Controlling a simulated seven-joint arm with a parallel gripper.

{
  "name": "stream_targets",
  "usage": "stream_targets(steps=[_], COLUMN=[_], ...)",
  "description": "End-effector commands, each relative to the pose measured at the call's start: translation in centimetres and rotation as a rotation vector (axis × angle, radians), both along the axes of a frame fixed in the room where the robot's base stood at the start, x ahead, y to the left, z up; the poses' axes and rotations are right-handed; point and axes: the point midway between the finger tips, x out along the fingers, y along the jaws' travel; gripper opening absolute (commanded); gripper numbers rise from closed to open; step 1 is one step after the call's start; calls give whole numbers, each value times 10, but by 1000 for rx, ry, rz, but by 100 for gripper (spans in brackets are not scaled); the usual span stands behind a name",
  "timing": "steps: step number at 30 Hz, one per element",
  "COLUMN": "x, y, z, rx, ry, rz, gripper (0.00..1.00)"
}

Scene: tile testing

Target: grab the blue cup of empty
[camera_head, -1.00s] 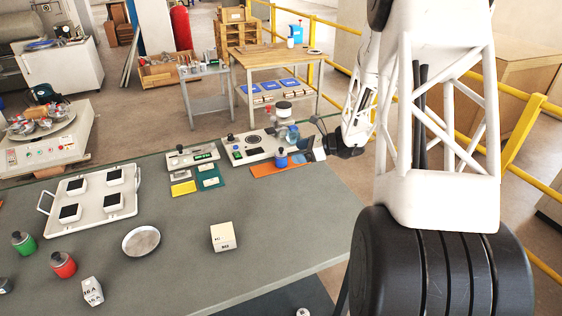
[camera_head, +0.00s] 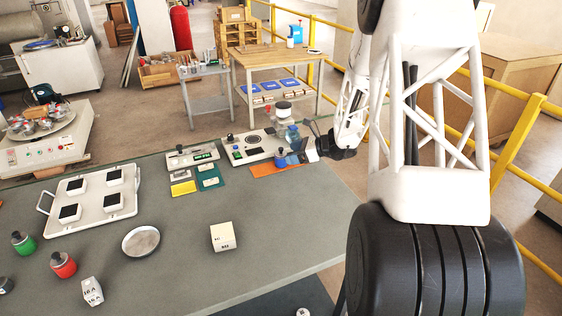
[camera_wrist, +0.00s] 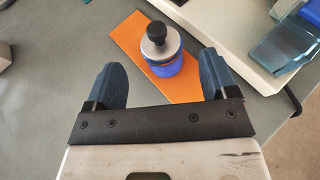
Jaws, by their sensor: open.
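The blue cup (camera_wrist: 170,67) has a silver lid with a black knob and stands upright on an orange mat (camera_wrist: 125,38) in the wrist view. In the head view the cup (camera_head: 281,154) is at the far right of the bench, partly hidden by my gripper (camera_head: 294,156). In the wrist view my gripper (camera_wrist: 162,62) is open, with one dark blue finger on each side of the cup. The cup lies just ahead of and between the fingertips, with visible gaps to both. I cannot tell the cup's contents.
A pale device (camera_head: 250,146) with clear blue containers (camera_head: 287,133) stands right behind the cup. Its edge and a blue transparent part (camera_wrist: 283,45) are close to the right finger. Green (camera_head: 23,243) and red (camera_head: 63,265) cups stand far left.

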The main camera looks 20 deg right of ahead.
Motion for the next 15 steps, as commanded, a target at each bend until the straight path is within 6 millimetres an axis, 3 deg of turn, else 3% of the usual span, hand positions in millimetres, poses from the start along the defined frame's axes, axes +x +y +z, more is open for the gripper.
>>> stream_targets(steps=[8, 15], x=[2, 16], y=[3, 20], z=[-2, -11], rx=[0, 0], ry=[0, 1], rz=[1, 2], gripper=[79, 79])
